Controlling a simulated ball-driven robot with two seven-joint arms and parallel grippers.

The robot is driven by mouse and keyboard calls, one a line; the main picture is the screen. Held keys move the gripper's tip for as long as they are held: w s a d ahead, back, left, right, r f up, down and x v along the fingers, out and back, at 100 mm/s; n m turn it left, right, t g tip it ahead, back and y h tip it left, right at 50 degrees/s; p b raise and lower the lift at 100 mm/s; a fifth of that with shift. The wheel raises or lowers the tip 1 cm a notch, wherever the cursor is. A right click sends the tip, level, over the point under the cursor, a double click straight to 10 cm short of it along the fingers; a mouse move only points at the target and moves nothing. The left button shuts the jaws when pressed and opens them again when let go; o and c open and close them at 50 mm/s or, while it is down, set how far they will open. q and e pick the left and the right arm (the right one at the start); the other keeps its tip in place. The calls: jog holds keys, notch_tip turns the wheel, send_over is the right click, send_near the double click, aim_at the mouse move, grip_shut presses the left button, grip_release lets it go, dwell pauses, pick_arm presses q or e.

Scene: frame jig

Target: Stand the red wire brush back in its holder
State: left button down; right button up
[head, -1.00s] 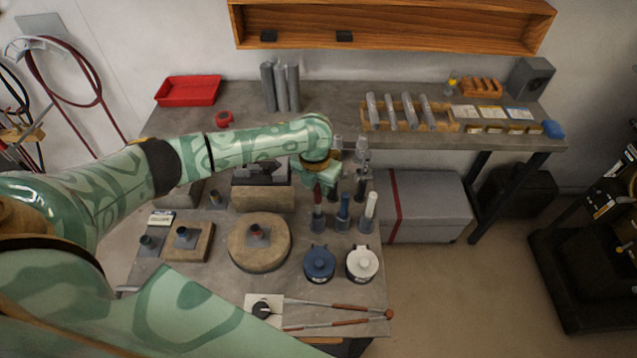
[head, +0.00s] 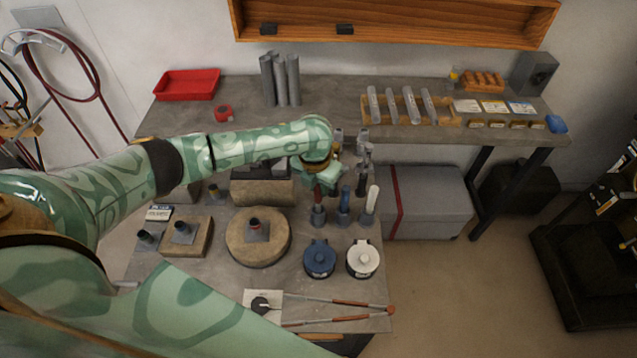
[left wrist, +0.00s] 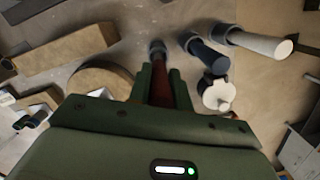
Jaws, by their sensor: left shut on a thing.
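The red wire brush (head: 318,194) is in my left gripper (head: 322,184), which is shut on its red handle. In the left wrist view the red handle (left wrist: 160,84) shows between the two fingers of the left gripper (left wrist: 161,86). Below the handle stands a grey cylindrical holder (head: 318,216), and the handle lines up with it. The holder's end also shows in the left wrist view (left wrist: 157,47). The brush looks roughly upright. I cannot tell how deep its lower end sits in the holder. My right gripper is not in view.
A blue-handled tool (head: 345,197) and a white-handled tool (head: 372,197) stand in holders close on the right. A blue jar (head: 319,260) and a white jar (head: 362,260) stand in front. A round wooden block (head: 240,256) lies to the left. Grey tools stand just behind.

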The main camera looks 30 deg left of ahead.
pick_arm(q)
jog(key=shift+f, duration=0.1)
dwell(0.3)
jog(key=shift+f+b, duration=0.55)
jog(key=shift+f, duration=0.3)
jog(key=shift+f, duration=0.1)
jog(key=shift+f+b, duration=0.4)
jog(key=shift+f, duration=0.2)
jog(key=c, duration=1.2)
grip_release()
jog(key=r+p, duration=0.1)
jog(key=r, duration=0.4)
jog(key=s+r+p, duration=0.1)
jog(key=r, duration=0.4)
jog(key=s+r+p, duration=0.1)
jog(key=r+p, duration=0.1)
jog(key=r, duration=0.4)
jog(key=shift+r, duration=0.1)
